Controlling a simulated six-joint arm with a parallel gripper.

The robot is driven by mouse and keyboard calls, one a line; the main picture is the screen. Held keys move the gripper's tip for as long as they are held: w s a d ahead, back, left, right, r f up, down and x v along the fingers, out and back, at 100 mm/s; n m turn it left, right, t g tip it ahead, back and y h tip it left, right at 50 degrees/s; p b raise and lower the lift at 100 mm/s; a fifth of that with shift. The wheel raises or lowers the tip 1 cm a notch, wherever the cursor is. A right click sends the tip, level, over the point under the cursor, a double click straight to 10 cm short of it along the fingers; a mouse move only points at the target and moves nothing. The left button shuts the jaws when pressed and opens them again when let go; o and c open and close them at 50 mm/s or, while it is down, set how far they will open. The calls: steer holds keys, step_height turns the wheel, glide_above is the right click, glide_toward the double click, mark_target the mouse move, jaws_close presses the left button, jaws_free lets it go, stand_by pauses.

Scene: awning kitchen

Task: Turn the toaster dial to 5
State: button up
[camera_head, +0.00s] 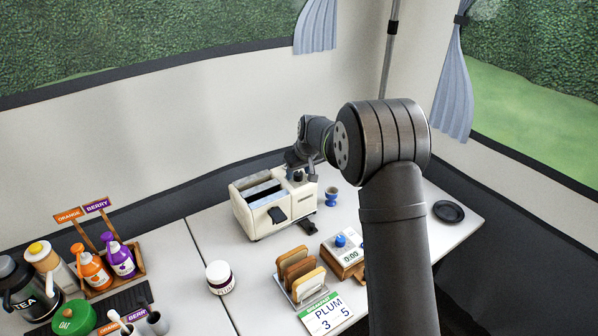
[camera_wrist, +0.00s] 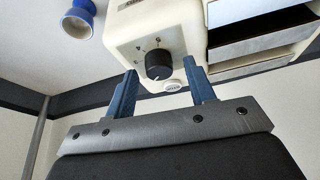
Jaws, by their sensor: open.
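The cream toaster (camera_head: 275,202) stands on the white table in the head view, with two slots on top and a dark lever on its front. In the wrist view the toaster (camera_wrist: 130,30) shows its end panel with the black dial (camera_wrist: 159,64). In the head view my gripper (camera_head: 304,172) is at the toaster's right end, and the dial is hard to make out there.
A blue egg cup (camera_head: 331,196) stands right of the toaster. In front are a toast rack (camera_head: 297,272), a timer (camera_head: 343,252), a card reading PLUM 3 5 (camera_head: 325,313) and a plum jar (camera_head: 219,276). Bottles and a teapot stand at left. A black dish (camera_head: 448,212) lies right.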

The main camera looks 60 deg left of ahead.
steer(key=shift+f, duration=0.15)
steer(key=c, duration=1)
